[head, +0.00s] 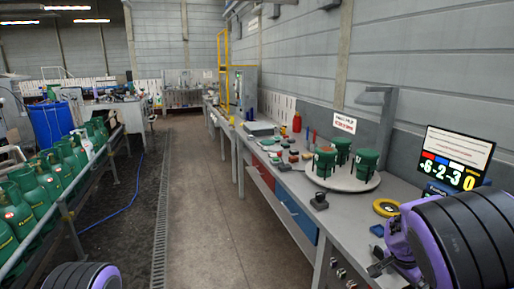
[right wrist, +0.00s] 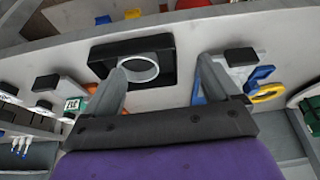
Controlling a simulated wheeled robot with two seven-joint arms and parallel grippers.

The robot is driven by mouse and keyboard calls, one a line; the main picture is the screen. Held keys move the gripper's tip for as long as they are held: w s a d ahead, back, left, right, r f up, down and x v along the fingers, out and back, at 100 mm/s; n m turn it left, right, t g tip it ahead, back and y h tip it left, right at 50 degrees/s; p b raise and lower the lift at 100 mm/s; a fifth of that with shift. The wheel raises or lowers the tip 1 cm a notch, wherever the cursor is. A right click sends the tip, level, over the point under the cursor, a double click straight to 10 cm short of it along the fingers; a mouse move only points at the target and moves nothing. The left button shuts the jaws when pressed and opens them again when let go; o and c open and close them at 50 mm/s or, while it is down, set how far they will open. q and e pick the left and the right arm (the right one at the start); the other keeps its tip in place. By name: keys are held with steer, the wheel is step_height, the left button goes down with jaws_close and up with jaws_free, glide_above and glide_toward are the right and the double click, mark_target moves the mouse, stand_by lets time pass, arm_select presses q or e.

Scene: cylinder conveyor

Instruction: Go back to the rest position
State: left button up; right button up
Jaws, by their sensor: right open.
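My right arm comes in from the lower right in the head view, and its gripper (head: 380,264) is over the near part of the workbench (head: 320,225). In the right wrist view the right gripper (right wrist: 160,65) has its two grey fingers spread apart, with nothing held between them. A black block with a pale ring (right wrist: 143,68) shows beyond the fingers, and I cannot tell how far away it is. Of my left arm only a rounded black and purple part shows at the lower left of the head view. The left gripper is out of view.
Green cylinder tops (head: 341,150) stand on a round turntable (head: 372,185) on the bench. A yellow tape roll (head: 386,208) and a display (head: 457,158) are close to my right arm. Green gas cylinders (head: 30,194) line the left conveyor. The middle aisle (head: 192,180) is clear.

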steer(key=s+a+f+n+b, duration=0.1)
steer(key=s+f, duration=0.2)
steer(key=f, duration=0.4)
steer(key=s+a+f+n+y+b, duration=0.15)
steer(key=s+f, duration=0.25)
steer(key=f, duration=0.4)
steer(key=s+a+f+n+h, duration=0.1)
steer(key=s+a+f, duration=0.15)
steer(key=f, duration=0.45)
arm_select(q)
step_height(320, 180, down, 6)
steer(key=b, duration=0.3)
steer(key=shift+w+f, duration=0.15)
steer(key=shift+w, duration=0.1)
arm_select(e)
steer(key=s+a+f+n, duration=0.2)
steer(key=s+f, duration=0.2)
steer(key=s, duration=0.7)
steer(key=s+a+f+n+t, duration=0.1)
steer(key=s+a+f+n, duration=0.1)
steer(key=s, duration=0.8)
step_height(320, 180, down, 2)
steer(key=shift+s+a+f+t, duration=0.2)
steer(key=shift+s+a+t, duration=0.15)
steer(key=shift+a, duration=0.45)
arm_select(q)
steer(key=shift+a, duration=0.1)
